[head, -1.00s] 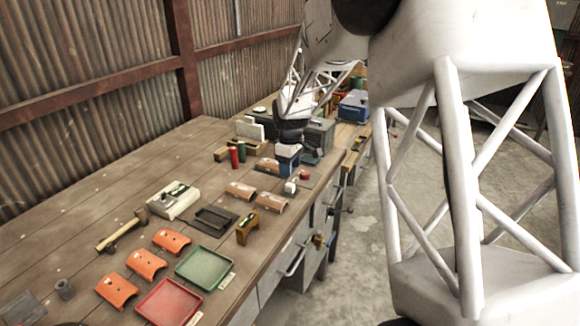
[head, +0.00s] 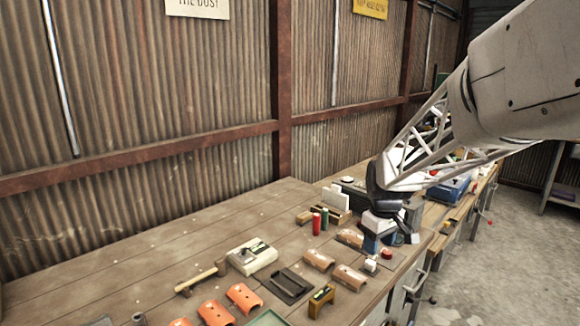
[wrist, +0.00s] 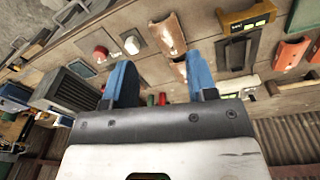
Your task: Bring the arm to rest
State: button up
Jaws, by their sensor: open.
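My gripper (head: 376,244) is at the end of my white lattice arm, above the right part of the wooden bench (head: 130,282) in the head view. Its two blue fingers point down. In the wrist view my gripper (wrist: 163,75) shows its blue fingers spread apart, with nothing held between them. A brown curved piece (head: 349,238) lies just left of the fingers in the head view. A red button (head: 386,254) and a small white block (head: 371,265) are close in front of them. Whether the fingertips touch anything is hidden.
Red (head: 316,223) and green (head: 324,218) cylinders stand left of the gripper. Other brown pieces (head: 318,260), a dark tray (head: 290,285), a beige box (head: 252,256), a hammer (head: 200,279) and orange pieces (head: 244,297) lie nearer. A corrugated wall (head: 190,210) runs behind.

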jog(key=s+a+r+m, duration=0.1)
jog(key=s+m, duration=0.1)
jog(key=s, duration=0.8)
jog(key=s+a+r+m+t, duration=0.1)
jog(key=s+m, duration=0.1)
jog(key=s, duration=0.9)
jog(key=s+a+r+m, duration=0.2)
jog(key=s, duration=0.8)
jog(key=shift+s+t, duration=0.35)
jog(key=shift+t, duration=0.05)
